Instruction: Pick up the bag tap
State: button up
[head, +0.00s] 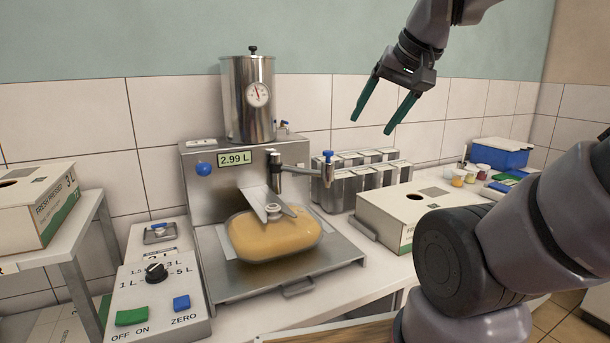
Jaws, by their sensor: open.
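A small tap with a blue top (159,227), which looks like the bag tap, lies in a small metal dish (147,238) on the ledge behind the control box. It is too small to tell its exact pose. A filled amber bag (262,243) lies on the metal tray (322,270) of the filling machine; a pale round spout (273,210) shows on its top, below a sloped metal plate (259,200). My gripper (373,126) is open and empty, high in the air to the right of the machine, far from the dish. Its green fingers point down.
The control box (145,299) has a dial and buttons. The filler arm (302,169) with a blue handle juts right. A steel tank (248,100) stands on the machine, whose display reads 2.99 L. Cartons stand left (37,209) and right (407,205); metal containers (358,184) stand behind.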

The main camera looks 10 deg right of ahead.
aim_at(160, 231)
jog(key=j+u, duration=0.1)
jog(key=j, duration=2.15)
